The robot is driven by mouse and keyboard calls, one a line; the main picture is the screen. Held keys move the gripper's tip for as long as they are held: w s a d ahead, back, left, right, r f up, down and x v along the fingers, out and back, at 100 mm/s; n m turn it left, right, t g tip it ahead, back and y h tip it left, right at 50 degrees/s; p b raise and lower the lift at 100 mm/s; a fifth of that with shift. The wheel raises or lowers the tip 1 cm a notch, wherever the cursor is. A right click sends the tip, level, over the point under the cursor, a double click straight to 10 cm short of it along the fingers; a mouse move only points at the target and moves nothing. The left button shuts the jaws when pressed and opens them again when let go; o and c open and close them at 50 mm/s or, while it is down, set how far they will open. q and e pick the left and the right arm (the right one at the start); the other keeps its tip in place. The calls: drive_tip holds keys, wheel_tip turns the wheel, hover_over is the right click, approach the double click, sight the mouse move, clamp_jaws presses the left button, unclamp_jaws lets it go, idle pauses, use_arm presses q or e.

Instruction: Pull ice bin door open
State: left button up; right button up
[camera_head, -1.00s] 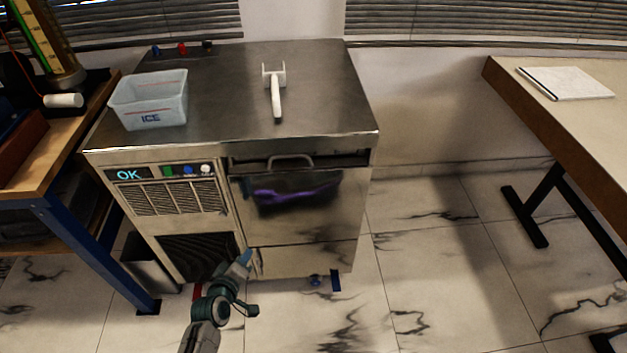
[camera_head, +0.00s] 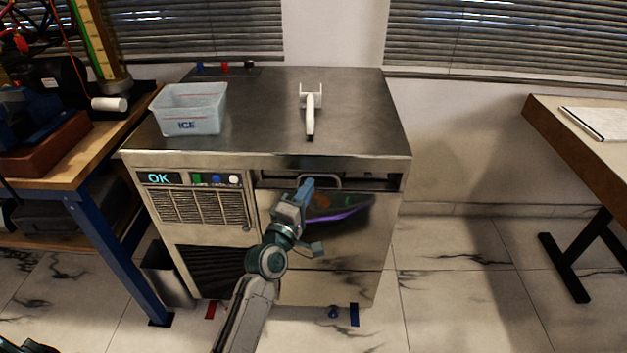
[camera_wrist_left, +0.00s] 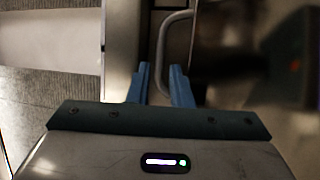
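The ice bin door (camera_head: 355,245) is the shiny metal front panel on the right half of the ice machine (camera_head: 350,115). It looks closed. Its metal loop handle (camera_head: 333,181) is at the top edge, partly hidden behind my gripper. My left gripper (camera_head: 307,184) is in front of the door, its fingertips at the left part of the handle. In the left wrist view the two blue fingers (camera_wrist_left: 161,76) are apart, with the handle (camera_wrist_left: 166,45) just beyond and between the tips. Contact cannot be told.
A clear ICE tub (camera_head: 192,110) and a white scoop (camera_head: 311,112) lie on the machine top. A workbench (camera_head: 95,160) stands close on the left and a table (camera_head: 575,140) on the right. The floor (camera_head: 450,290) between machine and table is free.

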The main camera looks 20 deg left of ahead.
use_arm(q)
drive_tip(key=shift+x, duration=1.75)
clamp_jaws()
drive_tip(key=shift+f, duration=0.1)
